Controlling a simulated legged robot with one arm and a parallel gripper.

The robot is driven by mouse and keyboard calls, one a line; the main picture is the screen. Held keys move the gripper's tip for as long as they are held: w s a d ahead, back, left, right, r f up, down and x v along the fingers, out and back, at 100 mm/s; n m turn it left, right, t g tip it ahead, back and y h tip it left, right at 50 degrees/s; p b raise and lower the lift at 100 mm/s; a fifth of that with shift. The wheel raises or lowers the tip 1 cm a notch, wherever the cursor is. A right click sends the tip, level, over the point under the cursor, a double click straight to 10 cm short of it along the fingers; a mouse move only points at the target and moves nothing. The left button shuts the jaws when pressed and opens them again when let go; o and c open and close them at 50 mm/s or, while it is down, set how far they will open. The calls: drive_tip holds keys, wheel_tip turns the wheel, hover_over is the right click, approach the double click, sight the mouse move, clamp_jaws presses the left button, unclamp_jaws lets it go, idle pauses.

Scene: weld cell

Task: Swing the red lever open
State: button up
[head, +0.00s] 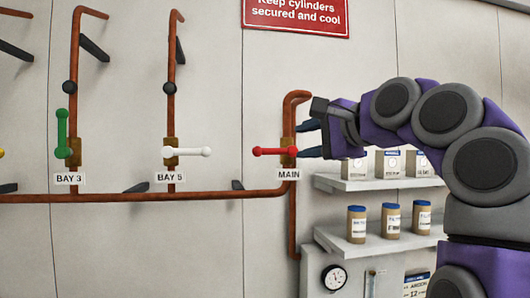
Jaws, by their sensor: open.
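The red lever (272,151) sits on the brass valve of the copper pipe labelled MAIN. It points left, level, across the line of the vertical pipe. My gripper (308,140) is open, just right of the lever and the valve, with its dark fingers pointing left. One finger lies above the other in the picture. It partly covers the pipe near the valve. I cannot tell whether a finger touches the valve.
A white lever (187,152) at BAY 5 lies level; a green lever (62,134) at BAY 3 stands upright. A horizontal copper pipe (130,197) runs below. Shelves with boxes and jars (391,219) stand at right. The wall left of the red lever is clear.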

sight(267, 152)
drive_tip(key=p+x, duration=0.5)
drive_tip(key=x, duration=1)
drive_tip(key=shift+w+a, duration=0.15)
drive_tip(key=shift+a, duration=0.1)
drive_tip(key=shift+w+a+f, duration=0.1)
drive_tip(key=shift+w+a, duration=0.15)
drive_tip(key=shift+a, duration=0.1)
clamp_jaws()
drive_tip(key=shift+f, duration=0.1)
